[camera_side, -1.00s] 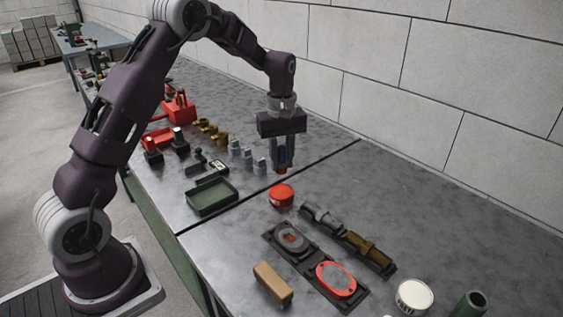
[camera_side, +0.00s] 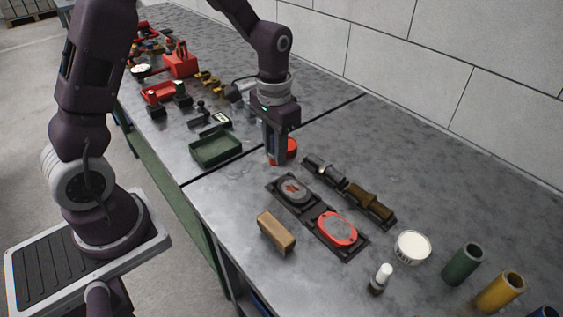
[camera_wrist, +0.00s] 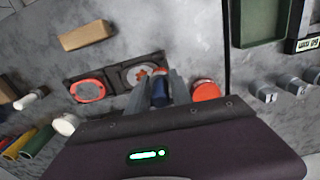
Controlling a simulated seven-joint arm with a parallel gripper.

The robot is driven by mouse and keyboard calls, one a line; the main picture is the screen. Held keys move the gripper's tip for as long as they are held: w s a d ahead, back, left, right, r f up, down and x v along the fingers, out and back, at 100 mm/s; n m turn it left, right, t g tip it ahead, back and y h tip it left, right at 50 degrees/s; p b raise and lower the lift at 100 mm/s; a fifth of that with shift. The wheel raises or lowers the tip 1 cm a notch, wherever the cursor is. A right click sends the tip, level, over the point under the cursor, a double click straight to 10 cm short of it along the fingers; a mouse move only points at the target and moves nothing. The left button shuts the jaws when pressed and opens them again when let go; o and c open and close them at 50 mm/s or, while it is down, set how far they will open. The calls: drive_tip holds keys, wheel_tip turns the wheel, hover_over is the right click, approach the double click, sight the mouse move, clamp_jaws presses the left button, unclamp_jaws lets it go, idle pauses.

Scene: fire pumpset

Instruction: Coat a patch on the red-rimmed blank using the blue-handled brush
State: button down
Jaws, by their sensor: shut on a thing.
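The red-rimmed blank (camera_side: 337,229) lies flat in the near end of a dark two-place tray (camera_side: 318,238). Its centre looks grey with small marks. It also shows in the wrist view (camera_wrist: 90,90). My gripper (camera_side: 276,160) is up the bench from it, in front of a red tin. My gripper is shut on the blue-handled brush, whose blue handle (camera_wrist: 160,96) shows between the fingers in the wrist view. The brush's bristles cannot be made out. A grey round blank with a reddish star-like mark (camera_side: 293,190) lies in the tray's other place, nearer my gripper.
The red tin (camera_side: 291,148) stands right behind my gripper. A row of dark and brass fittings (camera_side: 350,190) lies beside the tray. A tan block (camera_side: 276,232), white-lidded tin (camera_side: 412,247), white-capped bottle (camera_side: 380,279) and green tube (camera_side: 462,264) surround it. A green bin (camera_side: 216,148) is left.

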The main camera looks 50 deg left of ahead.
drive_tip(key=w+d+r+m, duration=0.2)
drive_tip(key=d+m, duration=0.5)
drive_tip(key=d, duration=1.6)
drive_tip(key=shift+s+f, duration=0.15)
drive_tip(key=shift+f, duration=2.7)
drive_tip(key=shift+a+f, duration=0.3)
drive_tip(key=shift+f, duration=0.35)
drive_tip(key=shift+a+f, duration=0.25)
drive_tip(key=shift+f, duration=0.4)
drive_tip(key=shift+a, duration=3.6)
drive_tip(key=shift+d, duration=4.3)
drive_tip(key=shift+s+a, duration=0.25)
drive_tip(key=shift+a, duration=4.1)
drive_tip(key=shift+d, duration=4.3)
wheel_tip(320, 180, up, 8)
drive_tip(key=shift+a+r, duration=0.1)
drive_tip(key=shift+a, duration=0.05)
